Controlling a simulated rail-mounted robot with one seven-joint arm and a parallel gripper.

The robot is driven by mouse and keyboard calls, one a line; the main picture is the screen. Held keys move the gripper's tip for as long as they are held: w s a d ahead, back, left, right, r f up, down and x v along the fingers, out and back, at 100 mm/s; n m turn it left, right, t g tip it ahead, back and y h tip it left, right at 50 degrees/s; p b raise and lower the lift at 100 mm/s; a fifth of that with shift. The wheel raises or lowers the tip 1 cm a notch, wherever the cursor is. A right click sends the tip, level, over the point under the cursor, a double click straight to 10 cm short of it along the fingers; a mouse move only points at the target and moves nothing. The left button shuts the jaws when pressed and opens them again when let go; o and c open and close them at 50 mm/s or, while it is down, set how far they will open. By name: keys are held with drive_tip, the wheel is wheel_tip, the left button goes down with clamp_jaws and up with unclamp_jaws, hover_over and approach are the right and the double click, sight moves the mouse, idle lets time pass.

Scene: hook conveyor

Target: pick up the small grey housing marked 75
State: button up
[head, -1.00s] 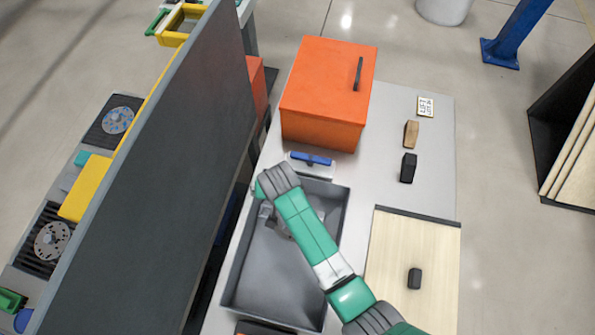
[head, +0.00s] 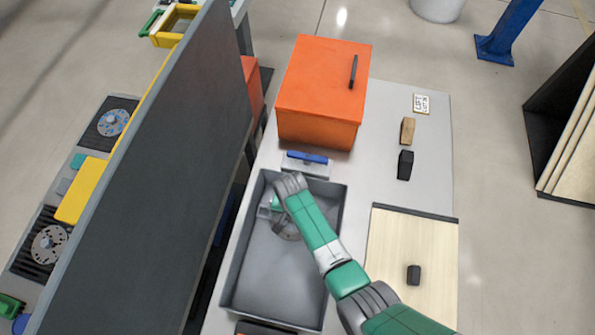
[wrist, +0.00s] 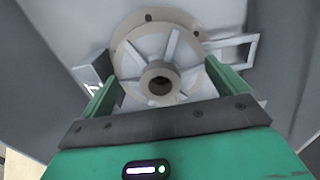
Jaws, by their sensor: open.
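A round grey spoked housing (wrist: 160,62) with a hub hole fills the middle of the wrist view. No number is readable on it. My gripper (wrist: 166,82) is open, with one green finger on each side of the housing's near part. I cannot tell whether the fingers touch it. A small grey part (wrist: 92,72) by the left finger carries a partly hidden white mark that I cannot read. In the head view, part of the round housing (head: 287,230) shows in the grey tray (head: 263,290), below my wrist.
A grey rectangular frame piece (wrist: 236,50) lies right of the housing, close to the right finger. The tray walls surround the parts; its lower half is clear. An orange box (head: 320,95) stands behind the tray, and a tall dark panel (head: 165,190) rises to its left.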

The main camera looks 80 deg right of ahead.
drive_tip(key=c, duration=1)
drive_tip(key=shift+o, duration=0.2)
drive_tip(key=shift+r, duration=0.15)
wheel_tip(320, 180, up, 18)
drive_tip(key=p, duration=0.2)
